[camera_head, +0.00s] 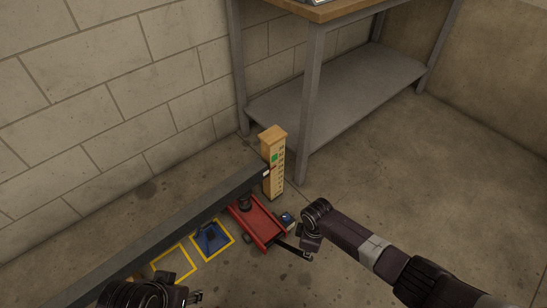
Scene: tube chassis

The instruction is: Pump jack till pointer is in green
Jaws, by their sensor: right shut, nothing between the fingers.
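A red floor jack (257,222) stands on the concrete under a long dark beam (170,228). A dark bar, seemingly its handle (291,249), reaches toward the lower right. A wooden gauge post (272,182) with tick marks and a green patch (274,157) stands at the beam's far end. A small pale and red pointer (266,173) at the beam end sits below the green patch. My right gripper (309,244) is shut and empty close to the handle's outer end; contact cannot be told. My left gripper (194,297) is partly seen at the bottom edge, its fingers unclear.
A blue stand (211,238) sits inside a yellow floor outline, with another yellow outline (174,263) to its left. A small dark blue item (287,219) lies right of the jack. A metal bench (335,90) stands behind. The floor to the right is clear.

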